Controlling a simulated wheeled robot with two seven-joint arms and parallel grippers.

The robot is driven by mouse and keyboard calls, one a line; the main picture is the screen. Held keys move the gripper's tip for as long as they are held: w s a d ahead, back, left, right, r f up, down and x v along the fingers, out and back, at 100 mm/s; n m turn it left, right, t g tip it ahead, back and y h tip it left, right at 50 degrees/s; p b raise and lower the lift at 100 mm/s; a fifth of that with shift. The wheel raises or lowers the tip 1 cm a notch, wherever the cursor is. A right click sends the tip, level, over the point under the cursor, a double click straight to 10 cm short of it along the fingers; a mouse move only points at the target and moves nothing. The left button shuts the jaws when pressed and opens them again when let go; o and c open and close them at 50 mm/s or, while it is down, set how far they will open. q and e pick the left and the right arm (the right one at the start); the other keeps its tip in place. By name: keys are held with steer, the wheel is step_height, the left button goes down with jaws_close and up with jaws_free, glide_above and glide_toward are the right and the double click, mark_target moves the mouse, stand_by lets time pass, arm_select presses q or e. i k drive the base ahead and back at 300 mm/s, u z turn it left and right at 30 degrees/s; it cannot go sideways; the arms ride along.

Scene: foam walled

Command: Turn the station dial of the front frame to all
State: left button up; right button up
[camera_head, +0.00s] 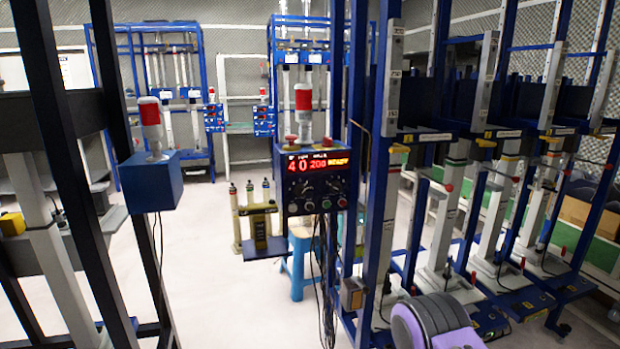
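A dark control box (315,182) with a lit display (317,164) hangs on the nearest blue frame (378,190), at the middle of the head view. The display shows red "40" and "200" and a yellow word like "READY". Below it are small round dials and knobs (308,206) on the box's face. Their labels and pointer positions are too small to read, and I cannot tell which one is the station dial. Two red buttons (291,139) sit on top of the box. Neither of my grippers is in view. A purple and grey part at the bottom right appears to be my arm.
A red-and-white signal lamp (303,98) stands behind the box. A yellow-grey stand (259,222) and a blue stool (299,262) are near it. Black cables (325,275) hang below. Black posts (67,150) and a blue lamp box (150,182) are at left. Pale floor (225,300) is open between.

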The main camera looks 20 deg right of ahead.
mark_target(300, 190)
steer(key=z, duration=0.55)
steer(key=k, duration=0.65)
steer(key=z, duration=0.9)
steer(key=i, duration=0.8)
steer(key=u, duration=0.6)
steer(key=i, duration=0.8)
steer(key=u, duration=0.85)
